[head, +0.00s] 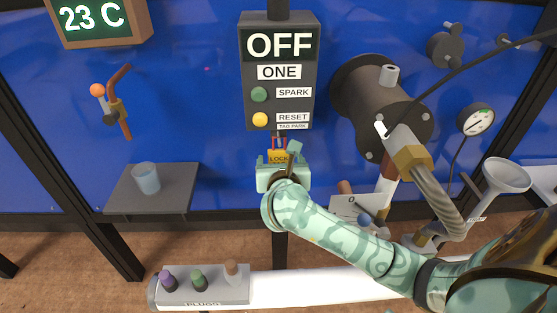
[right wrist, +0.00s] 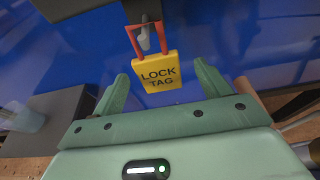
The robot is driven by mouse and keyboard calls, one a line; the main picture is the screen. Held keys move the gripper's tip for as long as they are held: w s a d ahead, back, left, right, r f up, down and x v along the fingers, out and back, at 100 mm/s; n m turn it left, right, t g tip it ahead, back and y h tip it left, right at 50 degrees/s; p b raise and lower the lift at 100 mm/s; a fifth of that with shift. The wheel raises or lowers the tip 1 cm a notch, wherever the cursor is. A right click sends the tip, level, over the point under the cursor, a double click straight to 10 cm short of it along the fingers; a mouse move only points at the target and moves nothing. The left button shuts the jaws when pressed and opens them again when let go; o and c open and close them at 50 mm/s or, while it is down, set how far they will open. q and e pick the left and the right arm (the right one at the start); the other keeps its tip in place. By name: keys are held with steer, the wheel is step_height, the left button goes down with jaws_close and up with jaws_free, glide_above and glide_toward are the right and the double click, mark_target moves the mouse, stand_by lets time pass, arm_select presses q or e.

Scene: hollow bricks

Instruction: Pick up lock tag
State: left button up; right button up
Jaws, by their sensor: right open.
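The lock tag (right wrist: 159,73) is a yellow block with a red shackle, hanging from a grey hook (right wrist: 146,38) in the right wrist view. In the head view the lock tag (head: 278,156) shows just below the grey control box, partly covered by my right gripper (head: 279,162). In the right wrist view my right gripper (right wrist: 158,90) is open, with one finger on each side of the lock tag's lower part. There is a gap between each finger and the tag. My left gripper is not in view.
The control box (head: 278,70) reads OFF and sits above the tag. A grey shelf (head: 122,197) with a cup (head: 146,178) is at left. A plug rack (head: 225,289) lies below. A dark cylinder (head: 365,95) with a thick hose (head: 435,187) is close at right.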

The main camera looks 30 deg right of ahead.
mark_target(279, 158)
steer(key=x, duration=0.3)
steer(key=shift+w+f+b, duration=0.15)
steer(key=shift+w+b, duration=0.05)
steer(key=shift+b, duration=0.15)
steer(key=shift+s, duration=0.1)
steer(key=c, duration=1.1)
steer(key=shift+o, duration=0.2)
